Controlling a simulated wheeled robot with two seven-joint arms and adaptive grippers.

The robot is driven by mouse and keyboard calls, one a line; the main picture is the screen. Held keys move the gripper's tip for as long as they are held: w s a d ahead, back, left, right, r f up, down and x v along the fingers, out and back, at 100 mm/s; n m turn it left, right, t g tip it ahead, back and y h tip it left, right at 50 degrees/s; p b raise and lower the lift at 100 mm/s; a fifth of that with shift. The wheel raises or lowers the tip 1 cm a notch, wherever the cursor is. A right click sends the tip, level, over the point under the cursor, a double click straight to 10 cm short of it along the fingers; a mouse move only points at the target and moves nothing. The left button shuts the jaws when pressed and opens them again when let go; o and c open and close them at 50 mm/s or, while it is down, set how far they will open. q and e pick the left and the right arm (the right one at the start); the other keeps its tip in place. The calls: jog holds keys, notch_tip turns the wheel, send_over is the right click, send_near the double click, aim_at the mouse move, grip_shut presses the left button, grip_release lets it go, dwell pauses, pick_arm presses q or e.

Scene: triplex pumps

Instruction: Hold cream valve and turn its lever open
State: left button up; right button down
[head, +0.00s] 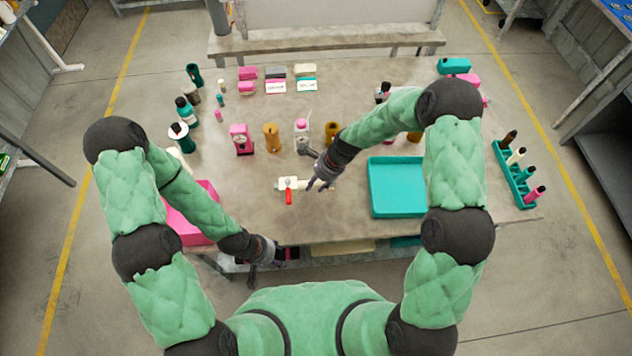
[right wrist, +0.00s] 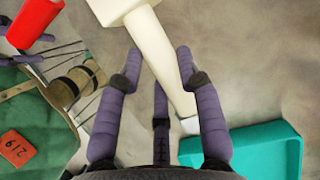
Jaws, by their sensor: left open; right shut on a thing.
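The cream valve (head: 291,183) lies near the front middle of the table, with its red lever (head: 289,197) pointing toward the front edge. My right gripper (head: 319,183) is shut on the right end of the cream valve. In the right wrist view, the cream pipe (right wrist: 165,62) runs between the purple fingers (right wrist: 158,65), and the red lever (right wrist: 32,20) shows at the upper left, clear of those fingers. My left gripper (head: 267,268) is open and empty, below and left of the valve, in front of the table edge.
A teal tray (head: 398,187) sits right of the valve. A pink box (head: 192,222) lies at the left front, partly behind my left arm. Pink and amber items, including a pink device (head: 241,139), stand behind the valve. A teal rack (head: 515,173) holds several bottles at the right.

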aim_at(288, 192)
pick_arm(q)
jog(key=shift+f+b, duration=2.75)
jog(key=shift+f, duration=0.05)
pick_arm(e)
jog(key=shift+f, duration=4.5)
pick_arm(q)
jog(key=w+d+r, duration=0.1)
jog(key=w+r, duration=0.1)
jog(key=w+d+r+m, duration=0.1)
jog(key=w+r, duration=0.1)
jog(key=w+d+r+m+g, duration=0.1)
jog(key=w+r, duration=0.2)
jog(key=shift+d, duration=0.15)
jog(key=w+r+y, duration=0.2)
jog(key=w+r, duration=0.6)
jog(key=r, duration=0.5)
jog(key=shift+t, duration=0.3)
jog(key=d+f, duration=0.1)
jog(key=f, duration=0.6)
jog(key=d+f, duration=0.1)
jog(key=f, duration=0.3)
jog(key=shift+w+d, duration=0.1)
jog(key=shift+d, duration=0.25)
grip_shut()
